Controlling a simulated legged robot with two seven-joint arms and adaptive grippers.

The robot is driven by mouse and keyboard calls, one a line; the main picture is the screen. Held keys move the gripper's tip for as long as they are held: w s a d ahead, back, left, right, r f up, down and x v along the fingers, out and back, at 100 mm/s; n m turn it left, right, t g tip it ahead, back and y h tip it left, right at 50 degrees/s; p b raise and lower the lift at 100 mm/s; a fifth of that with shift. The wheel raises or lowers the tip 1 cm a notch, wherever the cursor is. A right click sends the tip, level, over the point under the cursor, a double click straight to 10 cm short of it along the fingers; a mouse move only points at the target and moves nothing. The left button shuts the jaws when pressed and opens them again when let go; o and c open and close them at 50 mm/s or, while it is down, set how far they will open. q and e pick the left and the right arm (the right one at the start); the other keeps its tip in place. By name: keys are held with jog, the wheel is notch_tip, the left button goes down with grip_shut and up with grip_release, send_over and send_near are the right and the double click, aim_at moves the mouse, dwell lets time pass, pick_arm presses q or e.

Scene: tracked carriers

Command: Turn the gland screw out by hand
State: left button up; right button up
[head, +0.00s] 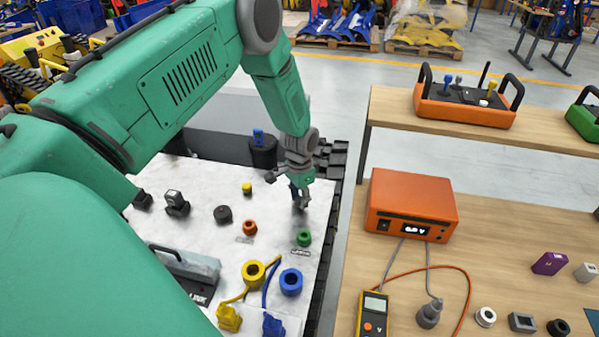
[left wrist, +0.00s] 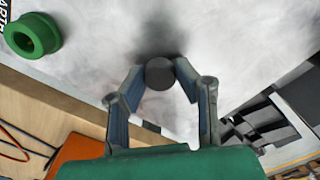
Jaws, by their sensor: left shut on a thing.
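My left gripper (head: 300,203) points down at the right part of the pale top plate (head: 190,235). In the left wrist view, my left gripper (left wrist: 160,77) has both fingertips closed on the sides of a dark grey round piece, the likely gland screw (left wrist: 160,74). Its round end faces the camera, and a soft shadow lies on the plate beyond it. I cannot tell whether it is still seated in the plate. In the head view the fingers mostly hide it. My right gripper is not in view.
On the plate, a green ring (head: 304,238), an orange ring (head: 249,227), a yellow knob (head: 247,188) and a black round part (head: 222,214) stand nearby. A wooden bench (head: 480,240) with an orange meter box (head: 410,205) stands right.

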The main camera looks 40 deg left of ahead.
pick_arm(q)
jog(key=n, duration=0.5)
jog(key=shift+s, duration=0.1)
jog(key=n, duration=0.4)
jog(key=shift+n, duration=0.3)
jog(key=shift+f, duration=0.1)
jog(key=n, duration=0.6)
jog(key=shift+d, duration=0.1)
jog(key=n, duration=0.3)
jog(key=shift+n, duration=0.4)
jog(key=o, duration=0.9)
